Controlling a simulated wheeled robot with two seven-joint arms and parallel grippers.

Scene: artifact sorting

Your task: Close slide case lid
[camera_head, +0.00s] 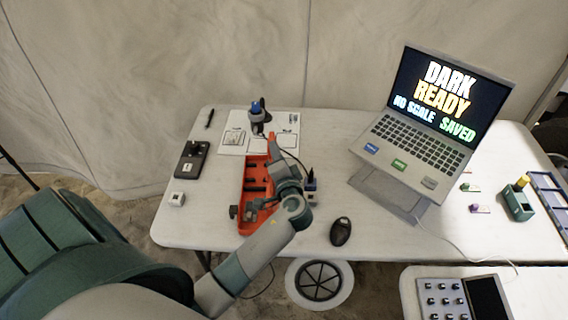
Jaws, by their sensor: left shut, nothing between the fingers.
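The orange-red slide case (256,168) lies on the white table, left of the middle, with its long side running away from me. Its inside with dark slots shows, so it looks open; I cannot clearly make out the lid, and my arm hides part of the case's right side. My left gripper (252,209) is over the near end of the case, shut and empty. I cannot tell whether it touches the case. My right gripper is not in view.
A dark microscope-like device (258,114) stands on a printed sheet (232,141) behind the case. A black box (191,159) and white cube (176,199) lie left. A black mouse (341,231) and a laptop (420,140) on a stand are right. A cable runs near the case.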

